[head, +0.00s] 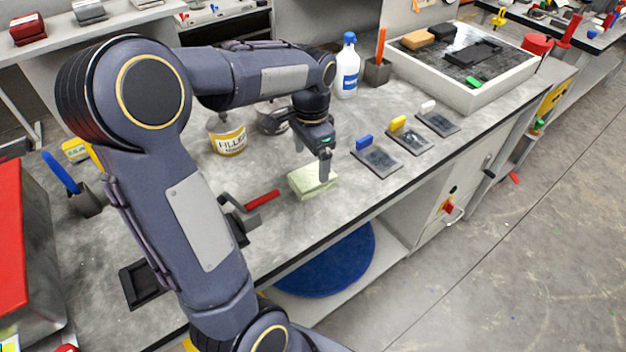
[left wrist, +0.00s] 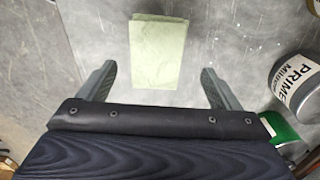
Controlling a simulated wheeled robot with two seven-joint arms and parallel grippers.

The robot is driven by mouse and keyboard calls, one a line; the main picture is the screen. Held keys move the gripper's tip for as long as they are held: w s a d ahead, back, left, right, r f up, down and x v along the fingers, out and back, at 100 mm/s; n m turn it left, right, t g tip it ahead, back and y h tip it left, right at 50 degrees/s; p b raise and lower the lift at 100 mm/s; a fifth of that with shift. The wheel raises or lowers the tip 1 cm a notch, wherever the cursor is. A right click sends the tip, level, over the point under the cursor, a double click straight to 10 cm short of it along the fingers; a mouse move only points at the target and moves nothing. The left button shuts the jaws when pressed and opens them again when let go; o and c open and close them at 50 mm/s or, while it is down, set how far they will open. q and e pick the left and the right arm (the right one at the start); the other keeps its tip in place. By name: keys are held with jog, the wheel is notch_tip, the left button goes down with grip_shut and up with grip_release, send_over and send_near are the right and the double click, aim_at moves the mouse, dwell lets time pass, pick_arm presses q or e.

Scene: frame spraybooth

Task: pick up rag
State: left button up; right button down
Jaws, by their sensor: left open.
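The rag (head: 311,184) is a pale green, folded, block-like cloth lying on the grey workbench near its front edge. It also shows in the left wrist view (left wrist: 158,50), ahead of and between the two fingers. My left gripper (head: 312,160) is open and empty, pointing down just above the rag in the head view. In the left wrist view its fingers (left wrist: 158,88) stand wide apart, one on each side of the rag's near end. I cannot tell from these views how high the fingertips are above the bench. My right gripper is not in view.
A red-handled tool (head: 262,200) lies just left of the rag. A filler can (head: 228,137) and a grey tin (head: 272,117) stand behind it. Small plates with coloured blocks (head: 377,160) lie to the right. A white bottle (head: 347,68) and a tray (head: 470,98) stand farther back.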

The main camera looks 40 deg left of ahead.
aim_at(312, 175)
pick_arm(q)
jog(key=f, duration=0.4)
jog(key=shift+d+f, duration=0.15)
jog(key=shift+d, duration=0.1)
jog(key=shift+s, duration=0.1)
jog(key=shift+c, duration=0.4)
jog(key=c, duration=1)
